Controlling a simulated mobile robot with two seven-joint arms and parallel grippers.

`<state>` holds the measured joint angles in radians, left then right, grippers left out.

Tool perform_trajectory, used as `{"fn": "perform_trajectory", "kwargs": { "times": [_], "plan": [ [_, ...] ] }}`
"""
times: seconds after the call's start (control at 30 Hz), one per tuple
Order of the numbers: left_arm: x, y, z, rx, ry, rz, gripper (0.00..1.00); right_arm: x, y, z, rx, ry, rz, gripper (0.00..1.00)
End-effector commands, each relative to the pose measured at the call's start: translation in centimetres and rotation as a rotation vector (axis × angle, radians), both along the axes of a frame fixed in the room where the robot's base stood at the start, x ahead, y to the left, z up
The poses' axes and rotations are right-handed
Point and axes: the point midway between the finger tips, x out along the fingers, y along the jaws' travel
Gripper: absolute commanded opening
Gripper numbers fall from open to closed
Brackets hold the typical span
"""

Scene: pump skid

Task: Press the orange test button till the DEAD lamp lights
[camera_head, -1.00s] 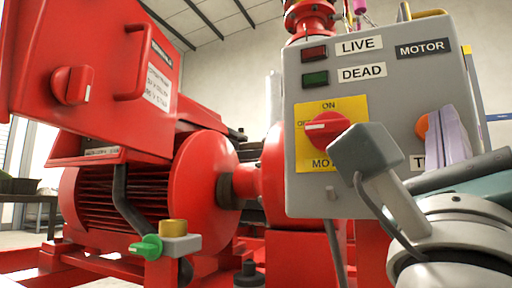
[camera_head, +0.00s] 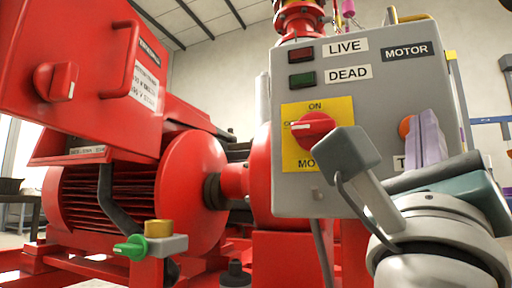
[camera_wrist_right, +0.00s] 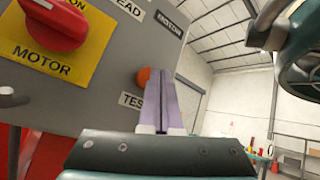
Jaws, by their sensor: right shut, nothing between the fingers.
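The orange test button (camera_head: 405,127) is on the right part of the grey control box (camera_head: 374,99), above a partly hidden label. It also shows in the right wrist view (camera_wrist_right: 143,77), just left of my fingers. My right gripper (camera_head: 427,122) is shut and empty, its pale purple fingers pointing up close beside the button. They cover part of it in the head view; I cannot tell whether they touch it. The green DEAD lamp (camera_head: 302,79) and the red LIVE lamp (camera_head: 301,54) both look dark. My left gripper is out of view.
A red rotary switch (camera_head: 313,129) on a yellow plate sticks out of the box left of the button. A red cabinet (camera_head: 85,75) and the red motor (camera_head: 185,190) stand to the left. A green-handled valve (camera_head: 133,247) is low in front.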

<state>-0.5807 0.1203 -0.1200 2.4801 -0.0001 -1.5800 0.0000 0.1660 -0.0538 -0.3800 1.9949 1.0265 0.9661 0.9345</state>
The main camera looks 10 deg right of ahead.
Motion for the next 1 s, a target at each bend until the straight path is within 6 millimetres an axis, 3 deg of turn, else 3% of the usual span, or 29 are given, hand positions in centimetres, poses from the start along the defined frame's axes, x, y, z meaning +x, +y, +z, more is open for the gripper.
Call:
{"fn": "perform_trajectory", "kwargs": {
  "times": [1.0],
  "plan": [
    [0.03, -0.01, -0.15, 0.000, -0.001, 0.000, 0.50, 0.70, -0.45, 0.00, 0.000, 0.000, 0.000, 0.00]
  ]
}}
